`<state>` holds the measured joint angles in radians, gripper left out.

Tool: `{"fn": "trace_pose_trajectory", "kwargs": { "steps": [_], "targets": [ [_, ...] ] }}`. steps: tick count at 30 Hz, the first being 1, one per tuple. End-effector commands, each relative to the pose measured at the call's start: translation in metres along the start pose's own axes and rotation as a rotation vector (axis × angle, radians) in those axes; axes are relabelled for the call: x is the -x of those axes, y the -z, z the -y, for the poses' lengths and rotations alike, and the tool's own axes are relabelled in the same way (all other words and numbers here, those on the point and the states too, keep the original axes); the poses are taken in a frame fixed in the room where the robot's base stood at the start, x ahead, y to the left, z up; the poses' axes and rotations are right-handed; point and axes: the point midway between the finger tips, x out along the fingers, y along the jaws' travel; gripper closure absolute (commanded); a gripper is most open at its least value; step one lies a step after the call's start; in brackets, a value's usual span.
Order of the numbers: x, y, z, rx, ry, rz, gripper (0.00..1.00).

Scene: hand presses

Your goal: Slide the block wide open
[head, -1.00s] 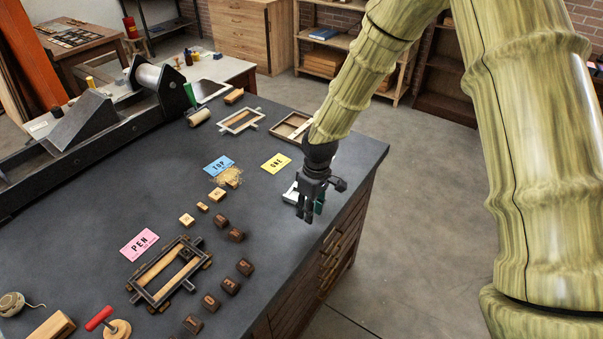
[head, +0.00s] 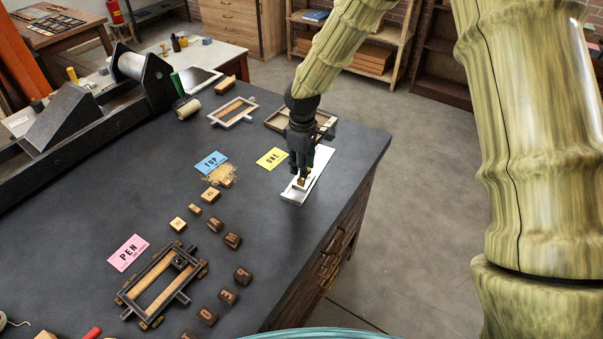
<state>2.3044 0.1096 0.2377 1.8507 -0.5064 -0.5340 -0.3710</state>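A narrow pale metal tray (head: 321,161) lies on the dark bench top near its right edge, running away from me at a slant. A small wooden block (head: 301,183) sits in its near part. My gripper (head: 302,173) points down over the tray, with its dark fingertips right at the block. The fingers hide part of the block and of the tray behind. I cannot tell whether the fingers are closed on the block or only beside it.
A shallow wooden tray (head: 275,119) stands just behind my gripper. A yellow card (head: 272,159) and a blue card (head: 211,162) lie to the left. Several dark letter cubes and a dark frame (head: 163,283) are at the front. The bench's right edge is close.

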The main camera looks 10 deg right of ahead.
Motion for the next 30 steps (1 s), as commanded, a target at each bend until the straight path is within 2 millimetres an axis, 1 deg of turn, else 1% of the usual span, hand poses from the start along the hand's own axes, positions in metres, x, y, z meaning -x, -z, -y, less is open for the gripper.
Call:
{"fn": "trace_pose_trajectory", "kwargs": {
  "steps": [6, 12, 18, 27, 29, 30],
  "targets": [
    [-0.026, 0.001, 0.001, 0.002, 0.002, 0.001, 0.70],
    [-0.043, 0.002, 0.001, 0.003, 0.000, 0.000, 0.70],
    [-0.052, 0.002, 0.001, 0.003, 0.001, 0.000, 0.70],
    [-0.053, 0.002, 0.001, 0.002, 0.000, -0.001, 0.70],
    [-0.053, 0.002, 0.001, 0.002, 0.000, -0.001, 0.81],
    [-0.053, 0.002, 0.001, 0.002, 0.000, -0.001, 0.88]
  ]
}}
